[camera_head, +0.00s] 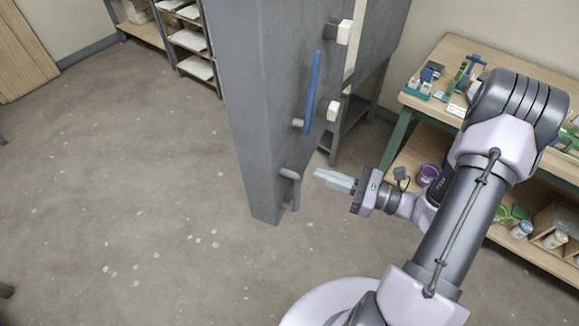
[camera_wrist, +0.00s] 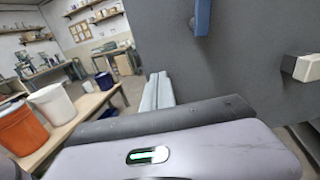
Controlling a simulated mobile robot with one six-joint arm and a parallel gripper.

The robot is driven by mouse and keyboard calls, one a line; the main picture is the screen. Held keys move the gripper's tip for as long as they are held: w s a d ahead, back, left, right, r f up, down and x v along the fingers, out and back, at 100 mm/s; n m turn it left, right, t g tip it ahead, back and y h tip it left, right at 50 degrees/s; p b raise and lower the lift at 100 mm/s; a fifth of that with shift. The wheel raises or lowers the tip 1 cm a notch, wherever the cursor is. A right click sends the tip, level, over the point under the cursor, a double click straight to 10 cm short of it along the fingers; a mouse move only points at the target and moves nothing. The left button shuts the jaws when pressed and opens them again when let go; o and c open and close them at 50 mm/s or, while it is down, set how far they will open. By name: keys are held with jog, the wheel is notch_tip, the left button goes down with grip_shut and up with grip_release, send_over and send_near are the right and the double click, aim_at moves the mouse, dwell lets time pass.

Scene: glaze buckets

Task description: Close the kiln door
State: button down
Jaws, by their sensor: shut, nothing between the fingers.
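The kiln door (camera_head: 245,95) is a tall grey slab that stands swung open, seen near its edge in the head view. Its inner or side face carries a blue bar handle (camera_head: 313,90), a lower grey handle (camera_head: 291,188) and pale blocks (camera_head: 344,32). My gripper (camera_head: 317,174) is shut and empty, just right of the lower grey handle, with a small gap seeming to lie between them. In the wrist view the shut fingers (camera_wrist: 157,92) point forward beside the grey door face (camera_wrist: 245,60). The blue handle's end (camera_wrist: 202,18) shows above them.
A wooden workbench (camera_head: 440,62) with glaze tools and a lower shelf of buckets stands at the right, close to my arm. A shelf rack (camera_head: 190,45) is at the back left. The floor (camera_head: 130,170) left of the door is clear.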

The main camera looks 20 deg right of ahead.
aim_at(280, 161)
jog(key=b+x, duration=0.2)
jog(key=x, duration=0.6)
jog(key=shift+w+a, duration=0.15)
jog(key=shift+a, duration=0.1)
jog(key=shift+w+a, duration=0.1)
